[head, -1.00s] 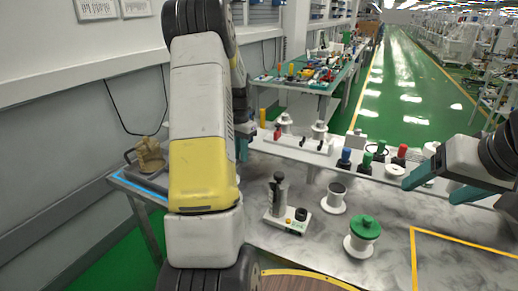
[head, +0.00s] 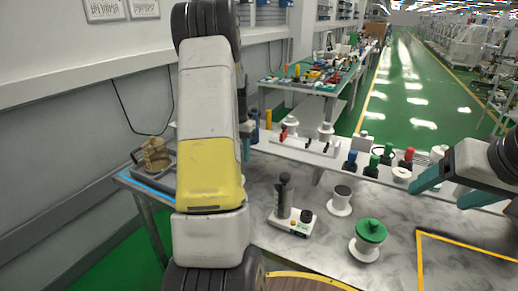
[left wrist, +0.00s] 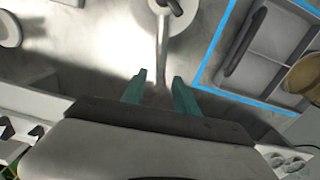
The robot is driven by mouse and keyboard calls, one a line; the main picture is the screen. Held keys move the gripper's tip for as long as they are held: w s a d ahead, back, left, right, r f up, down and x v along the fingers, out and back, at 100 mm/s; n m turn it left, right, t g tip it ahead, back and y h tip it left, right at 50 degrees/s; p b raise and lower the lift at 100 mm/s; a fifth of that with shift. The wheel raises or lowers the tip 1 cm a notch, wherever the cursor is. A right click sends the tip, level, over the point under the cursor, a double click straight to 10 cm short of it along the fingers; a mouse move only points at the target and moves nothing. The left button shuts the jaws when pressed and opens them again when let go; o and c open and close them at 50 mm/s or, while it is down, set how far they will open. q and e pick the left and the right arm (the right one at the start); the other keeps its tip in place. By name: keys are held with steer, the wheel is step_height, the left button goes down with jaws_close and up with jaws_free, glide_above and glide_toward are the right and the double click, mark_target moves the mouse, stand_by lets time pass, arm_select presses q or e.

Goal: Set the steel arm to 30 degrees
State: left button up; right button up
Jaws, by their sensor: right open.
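In the left wrist view, the steel arm (left wrist: 162,45) is a thin grey rod. It runs down from a round pale hub (left wrist: 172,4) at the top edge. Its lower end lies between the teal fingers of my left gripper (left wrist: 159,92), which stand apart with gaps on both sides. I cannot tell whether they touch it, and no angle marks are readable. In the head view my left arm hides the steel arm and nearly all of the left gripper. My right gripper (head: 441,191) is open and empty above the bench at the right.
A black-handled device (head: 290,208), a white spool (head: 340,200) and a green-topped spool (head: 369,238) stand on the metal bench. Several capped bottles line a white shelf behind.

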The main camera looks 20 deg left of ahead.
arm_select(q)
steer(key=shift+r, duration=3.9)
